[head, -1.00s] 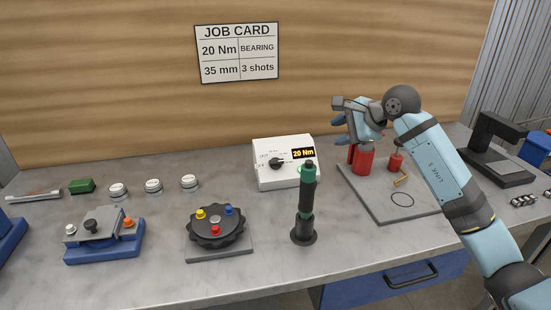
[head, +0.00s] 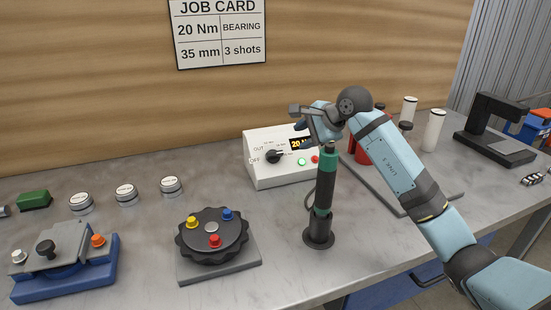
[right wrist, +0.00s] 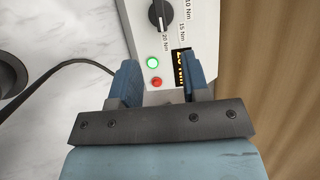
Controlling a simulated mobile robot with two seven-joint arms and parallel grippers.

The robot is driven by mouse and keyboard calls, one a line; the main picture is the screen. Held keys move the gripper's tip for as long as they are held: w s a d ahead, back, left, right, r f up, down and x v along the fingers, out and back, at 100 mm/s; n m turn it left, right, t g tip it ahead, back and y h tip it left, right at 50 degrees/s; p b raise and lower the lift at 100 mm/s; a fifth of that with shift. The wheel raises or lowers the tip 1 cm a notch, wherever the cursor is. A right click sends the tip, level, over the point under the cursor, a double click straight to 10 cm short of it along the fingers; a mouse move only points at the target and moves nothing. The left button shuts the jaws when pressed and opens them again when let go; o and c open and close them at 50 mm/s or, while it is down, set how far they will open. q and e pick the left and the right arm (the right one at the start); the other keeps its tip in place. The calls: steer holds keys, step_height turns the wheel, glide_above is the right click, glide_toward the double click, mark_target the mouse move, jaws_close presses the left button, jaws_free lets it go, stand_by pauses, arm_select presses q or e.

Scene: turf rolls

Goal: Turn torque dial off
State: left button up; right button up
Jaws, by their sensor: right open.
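The white control box (head: 262,172) stands at the back middle of the bench. Its black torque dial (head: 274,157) is on the left of its face, with OFF and OUT labels at its left. In the right wrist view the dial (right wrist: 160,14) points near the 20 Nm label. The amber display (head: 295,143) shows 20, partly hidden by my right gripper (head: 308,128). That gripper is open and empty above the box's right part, right of the dial. In the right wrist view its fingers (right wrist: 166,72) flank the green and red buttons. My left gripper is not in view.
A black and green upright tool (head: 322,195) stands before the box, just below my right gripper. A round black turret (head: 212,250) with coloured knobs is front left. White capped pucks (head: 126,193) stand behind it. Red and white cylinders (head: 434,130) are at right.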

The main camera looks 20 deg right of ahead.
mark_target(276, 153)
steer(key=x, duration=1.2)
steer(key=shift+w+a+f, duration=0.1)
steer(key=shift+f, duration=0.05)
jaws_close()
